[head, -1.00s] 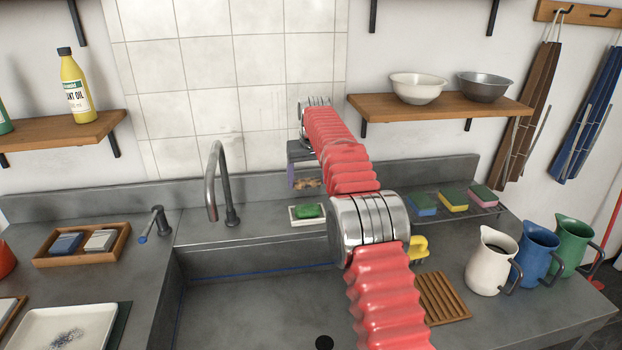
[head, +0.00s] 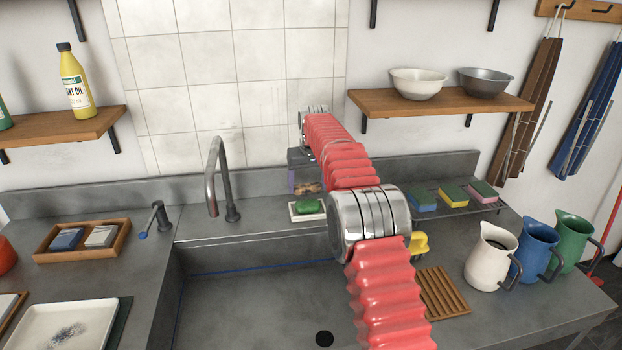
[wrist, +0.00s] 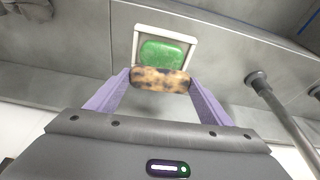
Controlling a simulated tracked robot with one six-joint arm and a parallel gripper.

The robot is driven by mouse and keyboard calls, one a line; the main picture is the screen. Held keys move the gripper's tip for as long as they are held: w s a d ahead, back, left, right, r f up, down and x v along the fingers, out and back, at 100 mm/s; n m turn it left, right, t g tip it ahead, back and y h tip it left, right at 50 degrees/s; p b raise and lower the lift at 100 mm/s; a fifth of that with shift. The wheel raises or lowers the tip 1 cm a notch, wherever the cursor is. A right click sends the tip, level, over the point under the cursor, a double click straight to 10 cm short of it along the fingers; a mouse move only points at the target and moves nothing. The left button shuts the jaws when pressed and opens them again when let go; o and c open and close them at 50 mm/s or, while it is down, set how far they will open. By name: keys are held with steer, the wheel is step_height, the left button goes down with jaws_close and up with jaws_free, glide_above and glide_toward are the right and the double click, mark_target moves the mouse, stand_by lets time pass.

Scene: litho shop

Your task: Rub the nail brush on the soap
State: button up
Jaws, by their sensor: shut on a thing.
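The green soap (head: 308,206) lies in a white square dish (head: 293,214) on the ledge behind the sink. In the wrist view the soap (wrist: 163,52) sits in its dish (wrist: 194,41). The nail brush (wrist: 160,80), with a mottled tan and dark brown back, is held between the two purple fingers of my gripper (wrist: 159,84). In the head view the brush (head: 309,188) shows just above the soap, and my gripper (head: 298,186) is partly hidden behind my arm.
A curved tap (head: 222,185) stands left of the soap dish. Colored sponges (head: 453,195) lie on a rack to the right. Several jugs (head: 492,258) stand at the right end of the counter. The sink basin (head: 240,305) is open below.

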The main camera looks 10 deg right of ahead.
mark_target(308, 188)
steer(key=shift+f, duration=1.2)
steer(key=shift+f, duration=0.5)
stand_by(1.0)
steer(key=shift+r, duration=0.1)
steer(key=shift+r, duration=3.45)
steer(key=shift+s, duration=0.1)
steer(key=s+f, duration=0.6)
steer(key=s, duration=0.7)
steer(key=s+d+f+m, duration=0.1)
steer(key=s+f, duration=0.5)
steer(key=s, duration=0.7)
steer(key=shift+s+f, duration=0.2)
steer(key=shift+s, duration=0.05)
